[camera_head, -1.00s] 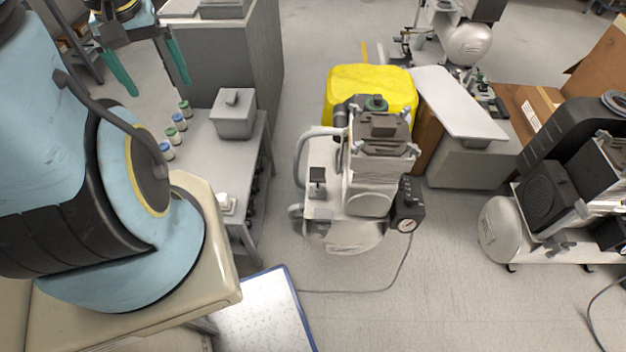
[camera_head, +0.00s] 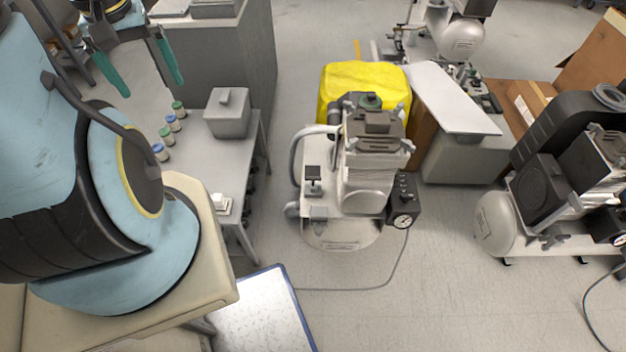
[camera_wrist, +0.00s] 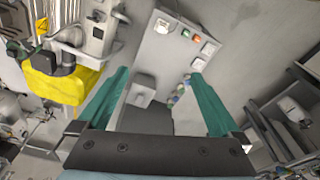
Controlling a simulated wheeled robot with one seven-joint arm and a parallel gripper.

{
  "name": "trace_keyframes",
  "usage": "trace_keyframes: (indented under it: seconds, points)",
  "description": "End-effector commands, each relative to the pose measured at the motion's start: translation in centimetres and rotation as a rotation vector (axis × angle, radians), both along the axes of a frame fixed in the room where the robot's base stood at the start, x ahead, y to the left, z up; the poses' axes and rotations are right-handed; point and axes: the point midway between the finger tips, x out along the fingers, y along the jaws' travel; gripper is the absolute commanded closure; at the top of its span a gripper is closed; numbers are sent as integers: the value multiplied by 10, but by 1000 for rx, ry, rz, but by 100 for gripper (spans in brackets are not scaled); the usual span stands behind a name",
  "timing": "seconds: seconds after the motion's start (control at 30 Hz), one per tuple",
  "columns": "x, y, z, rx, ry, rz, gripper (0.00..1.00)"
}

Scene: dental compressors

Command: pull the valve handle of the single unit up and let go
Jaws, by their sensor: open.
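The single compressor unit (camera_head: 368,195) stands on the floor in the middle of the head view, with a black gauge box (camera_head: 404,204) on its right side. A small black-topped part (camera_head: 313,178) stands upright on its left side; I cannot tell whether this is the valve handle. In the wrist view the unit (camera_wrist: 99,28) shows only partly, at the upper left. My gripper (camera_head: 155,88) is at the upper left of the head view, well away from the unit. Its teal fingers are spread and empty, as the wrist view (camera_wrist: 158,74) also shows.
A grey bench (camera_head: 228,160) with a grey box (camera_head: 228,113) and small jars stands left of the unit. A yellow covered thing (camera_head: 365,80) is behind it. Another compressor (camera_head: 555,195) is at the right. A cable lies on the open floor in front.

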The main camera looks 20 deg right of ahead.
Motion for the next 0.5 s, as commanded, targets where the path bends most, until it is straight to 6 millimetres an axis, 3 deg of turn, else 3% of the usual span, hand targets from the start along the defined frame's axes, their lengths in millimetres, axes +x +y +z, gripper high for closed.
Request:
trace_keyframes:
  seconds: [0.33,0.5]
  points:
    - [0,0,0,0,0,0,0]
    - [4,-6,-13,7,4,-46,18]
